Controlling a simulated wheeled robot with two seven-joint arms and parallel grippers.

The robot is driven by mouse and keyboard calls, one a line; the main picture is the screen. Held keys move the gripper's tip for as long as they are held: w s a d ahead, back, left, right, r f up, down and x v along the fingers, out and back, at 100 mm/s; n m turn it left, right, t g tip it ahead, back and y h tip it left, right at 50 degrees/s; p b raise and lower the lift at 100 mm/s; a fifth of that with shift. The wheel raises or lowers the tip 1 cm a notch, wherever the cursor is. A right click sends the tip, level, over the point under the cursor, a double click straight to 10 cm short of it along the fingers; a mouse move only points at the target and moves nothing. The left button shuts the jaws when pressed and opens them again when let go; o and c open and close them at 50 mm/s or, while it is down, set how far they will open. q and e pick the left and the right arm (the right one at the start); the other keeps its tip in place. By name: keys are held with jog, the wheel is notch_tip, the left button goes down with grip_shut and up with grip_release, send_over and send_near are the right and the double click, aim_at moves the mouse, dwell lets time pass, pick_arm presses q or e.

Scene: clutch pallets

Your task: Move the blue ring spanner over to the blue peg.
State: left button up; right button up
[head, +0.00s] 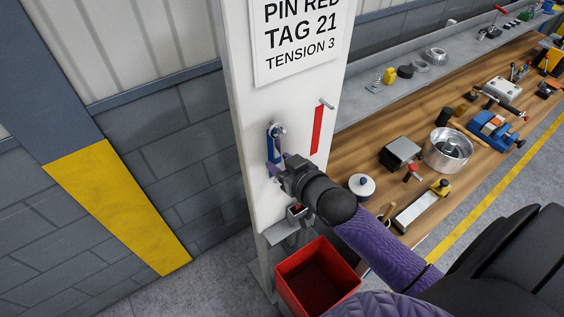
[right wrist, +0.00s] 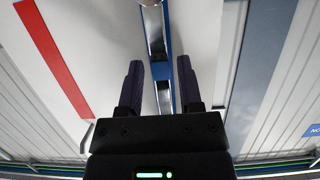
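The silver ring spanner (head: 278,130) hangs upright on the white post, its ring at the upper end of a blue stripe (head: 271,147). The ring appears to be around the blue peg, but the peg is mostly hidden. My right gripper (head: 277,168) is at the spanner's lower part. In the right wrist view its two dark fingers (right wrist: 160,82) stand apart on either side of the spanner's shank (right wrist: 154,30), with a gap visible. The red stripe (head: 317,130) on the right has a bare peg (head: 326,103) at its top. My left gripper is not in view.
A sign (head: 298,35) reading "PIN RED TAG 21 TENSION 3" is above the pegs. A red bin (head: 319,240) stands below my right arm. A wooden bench (head: 375,150) with several tools and parts lies to the right. The wall side on the left is clear.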

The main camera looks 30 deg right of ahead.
jog(key=shift+o, duration=0.9)
jog(key=shift+s, duration=0.15)
